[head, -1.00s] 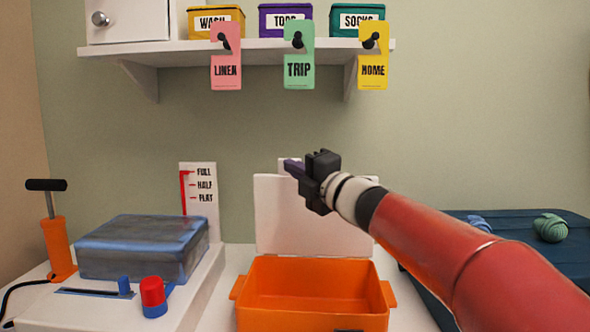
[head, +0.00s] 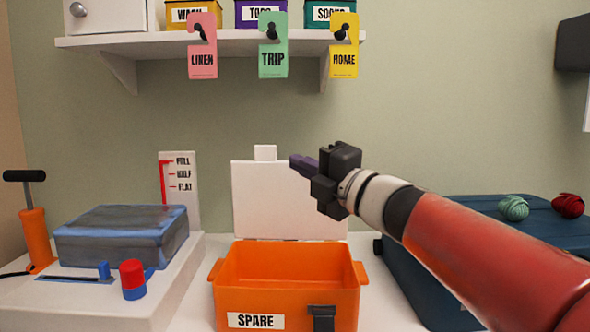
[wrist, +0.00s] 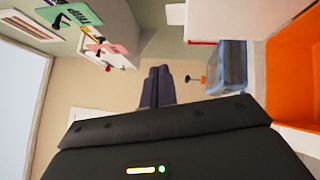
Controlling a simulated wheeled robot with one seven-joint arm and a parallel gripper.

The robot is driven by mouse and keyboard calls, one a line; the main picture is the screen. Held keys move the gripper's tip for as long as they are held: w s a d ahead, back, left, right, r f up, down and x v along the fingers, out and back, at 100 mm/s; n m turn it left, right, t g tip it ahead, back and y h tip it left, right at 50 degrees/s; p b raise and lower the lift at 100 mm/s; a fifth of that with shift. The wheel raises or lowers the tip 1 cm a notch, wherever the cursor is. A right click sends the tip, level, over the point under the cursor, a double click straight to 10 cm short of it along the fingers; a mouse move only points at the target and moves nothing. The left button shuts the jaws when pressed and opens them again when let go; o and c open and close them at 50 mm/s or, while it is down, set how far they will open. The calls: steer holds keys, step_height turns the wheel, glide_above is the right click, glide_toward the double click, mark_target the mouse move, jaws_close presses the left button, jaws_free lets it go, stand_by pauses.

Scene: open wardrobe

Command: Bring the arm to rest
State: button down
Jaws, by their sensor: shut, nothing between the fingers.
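My gripper (head: 303,166) is in the head view, held up in the air in front of the white raised lid (head: 262,198) of the orange bin. Its purple fingers point left and are together, with nothing between them. In the wrist view the two fingers (wrist: 158,86) also lie side by side and empty. My red and white arm reaches in from the lower right. The gripper touches nothing that I can see.
Below stands the open, empty orange bin (head: 288,275) labelled SPARE. A grey-blue block (head: 122,238) and orange pump (head: 36,238) are at left. A blue case (head: 520,220) with yarn balls is at right. A shelf (head: 215,42) with hanging tags is above.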

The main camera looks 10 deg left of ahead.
steer(key=d+f+m+t+h, duration=0.3)
steer(key=d+m+h, duration=0.3)
steer(key=d+m, duration=0.2)
steer(key=d+f+m+t+h, duration=0.2)
steer(key=d+m+t+h, duration=0.1)
steer(key=d+m+h, duration=0.3)
steer(key=s+d+f+m+g+h, duration=0.3)
steer(key=s+d+f+m+h, duration=0.2)
steer(key=d+f+m, duration=0.35)
steer(key=s+d+f+m+g, duration=0.3)
steer(key=s+f+m+g, duration=0.5)
steer(key=s+f, duration=1.1)
steer(key=shift+f+m+g, duration=0.35)
steer(key=shift+f+g, duration=0.15)
